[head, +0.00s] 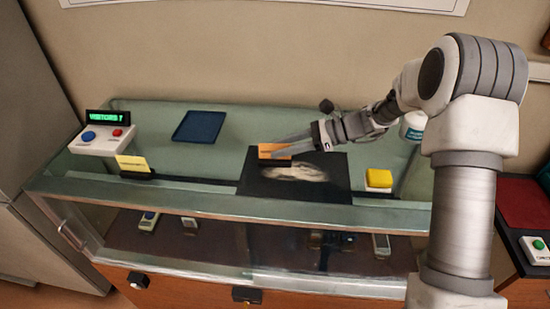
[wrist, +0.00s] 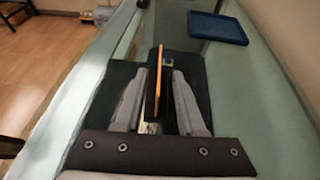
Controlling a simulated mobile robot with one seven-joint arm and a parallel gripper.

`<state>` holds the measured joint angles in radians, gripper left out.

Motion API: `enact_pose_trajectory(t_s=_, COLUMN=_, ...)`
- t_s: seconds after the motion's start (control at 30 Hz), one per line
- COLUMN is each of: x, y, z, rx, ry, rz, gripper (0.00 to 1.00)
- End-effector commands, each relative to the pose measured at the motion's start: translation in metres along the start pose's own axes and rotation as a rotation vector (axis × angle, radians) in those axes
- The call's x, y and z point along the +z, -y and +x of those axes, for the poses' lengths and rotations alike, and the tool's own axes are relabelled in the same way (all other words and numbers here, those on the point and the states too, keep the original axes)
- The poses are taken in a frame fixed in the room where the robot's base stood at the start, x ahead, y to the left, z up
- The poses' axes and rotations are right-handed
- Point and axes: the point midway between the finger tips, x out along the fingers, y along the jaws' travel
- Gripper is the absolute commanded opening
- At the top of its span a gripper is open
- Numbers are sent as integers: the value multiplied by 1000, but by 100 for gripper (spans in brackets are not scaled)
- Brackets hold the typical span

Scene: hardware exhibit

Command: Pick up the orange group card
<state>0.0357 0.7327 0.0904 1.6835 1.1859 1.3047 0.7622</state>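The orange card (head: 268,150) stands at the back edge of a black mat on the glass display case. In the wrist view the orange card (wrist: 158,78) is seen almost edge-on, upright, between the two fingers. My gripper (head: 290,145) reaches in from the right at the card. In the wrist view my gripper (wrist: 159,75) is open, with its fingers on either side of the card and gaps showing between. A dark block stands right beside the card in the wrist view. Part of the card is hidden by the fingers in the head view.
The black mat (head: 335,185) bears a pale picture. A dark blue tray (head: 200,127) lies behind left. A visitor counter (head: 103,138) and a yellow card (head: 133,164) stand at the left. A yellow block (head: 378,178) sits right of the mat. The glass case's front edge (head: 180,208) runs below.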

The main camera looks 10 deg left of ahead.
Motion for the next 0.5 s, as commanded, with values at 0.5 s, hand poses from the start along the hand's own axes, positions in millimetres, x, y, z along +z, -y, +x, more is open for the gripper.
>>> enact_pose_trajectory(t_s=0.5, x=2, y=-2, z=51, rx=0, ry=0, rz=-1, gripper=39)
